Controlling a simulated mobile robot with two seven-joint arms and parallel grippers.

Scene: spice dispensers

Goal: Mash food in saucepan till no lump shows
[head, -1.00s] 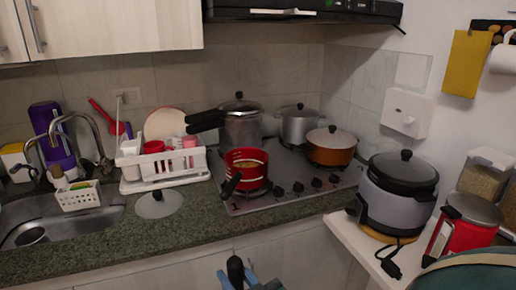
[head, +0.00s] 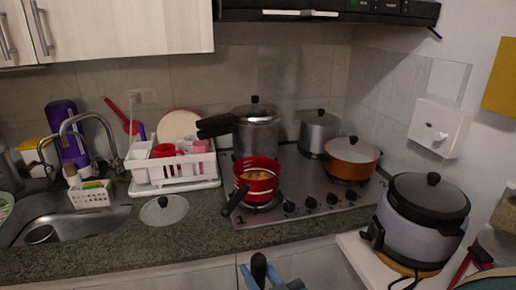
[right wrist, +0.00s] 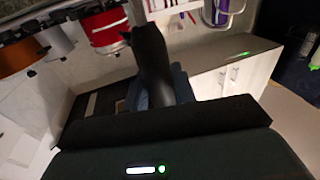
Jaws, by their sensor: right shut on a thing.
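The red saucepan (head: 256,183) sits on the front left of the hob, its black handle pointing toward the front left. Yellowish food (head: 257,175) shows inside it; lumps are too small to tell. In the right wrist view the red saucepan (right wrist: 105,30) is at the upper left. My right gripper (head: 265,280) is at the bottom edge, in front of the counter and apart from the saucepan. It is shut on a black handle (head: 259,268), which also shows in the right wrist view (right wrist: 152,62). The handle's tool end is hidden. My left gripper is not in view.
A pressure cooker (head: 257,130), a grey pot (head: 318,134) and an orange pot (head: 352,156) stand on the hob. A glass lid (head: 164,210) and white dish rack (head: 173,172) are left of it. A rice cooker (head: 424,222) stands at right. Counter front is clear.

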